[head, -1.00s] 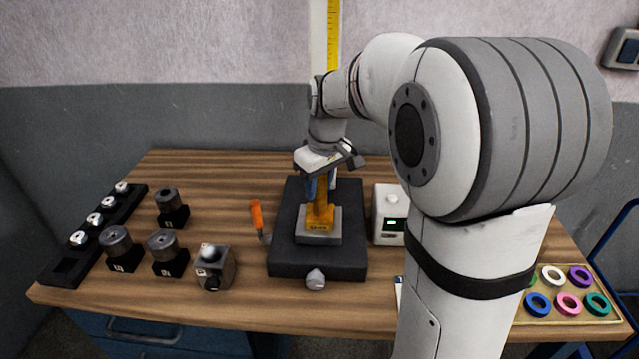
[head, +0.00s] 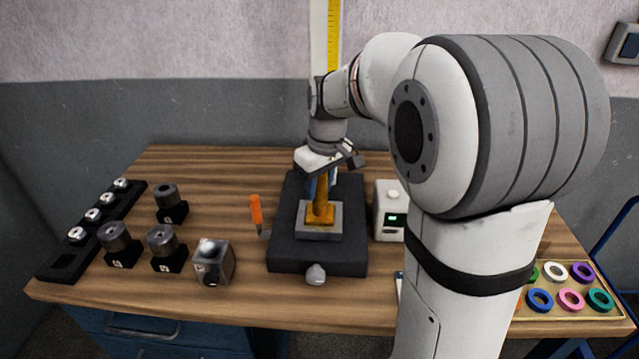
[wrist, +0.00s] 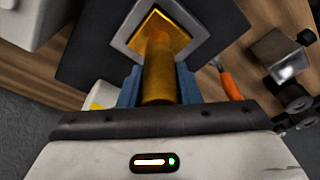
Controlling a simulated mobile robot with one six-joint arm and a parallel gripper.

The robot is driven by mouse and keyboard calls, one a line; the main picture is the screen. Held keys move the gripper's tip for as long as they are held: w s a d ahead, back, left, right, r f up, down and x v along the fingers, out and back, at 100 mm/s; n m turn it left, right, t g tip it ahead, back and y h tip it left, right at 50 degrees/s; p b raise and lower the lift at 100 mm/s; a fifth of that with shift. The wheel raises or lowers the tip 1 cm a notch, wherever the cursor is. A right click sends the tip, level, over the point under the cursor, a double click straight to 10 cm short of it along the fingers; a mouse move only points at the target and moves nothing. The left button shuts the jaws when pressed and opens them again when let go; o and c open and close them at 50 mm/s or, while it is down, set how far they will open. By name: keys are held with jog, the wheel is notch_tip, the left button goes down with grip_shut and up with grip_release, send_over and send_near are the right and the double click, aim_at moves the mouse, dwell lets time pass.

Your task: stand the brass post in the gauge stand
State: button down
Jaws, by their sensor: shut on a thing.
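The brass post (head: 320,192) is upright in my gripper (head: 322,182). My gripper's blue fingers are shut on it from both sides, and the post also shows in the wrist view (wrist: 158,75). Below it is the gauge stand, a black block (head: 285,262) with a square grey plate (head: 305,230) and a yellow middle. In the head view the post's lower end meets the yellow middle. In the wrist view the post points at this yellow square. I cannot tell whether it is seated in a hole or only touching.
An orange-handled tool (head: 256,210) lies just left of the stand. A white box with a green display (head: 389,222) stands close on the right. Dark cylinders on blocks (head: 118,238) and a metal cube (head: 214,262) are left. A ring tray (head: 590,320) is right.

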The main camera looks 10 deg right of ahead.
jog(key=shift+r, duration=0.15)
jog(key=c, duration=1.2)
grip_release()
jog(key=shift+o, duration=1.2)
jog(key=shift+s+f, duration=0.1)
jog(key=shift+f, duration=0.1)
jog(key=r, duration=0.5)
jog(key=s+r, duration=0.1)
jog(key=r, duration=0.2)
jog(key=shift+d, duration=0.25)
jog(key=s+f+m, duration=0.2)
jog(key=s+f, duration=0.2)
jog(key=s, duration=0.6)
jog(key=s+f+m+t, duration=0.1)
jog(key=s+f+m, duration=0.2)
jog(key=s, duration=0.7)
notch_tip(320, 180, down, 2)
jog(key=shift+s+f+h, duration=0.15)
jog(key=shift+f+h, duration=0.1)
jog(key=shift+h, duration=0.15)
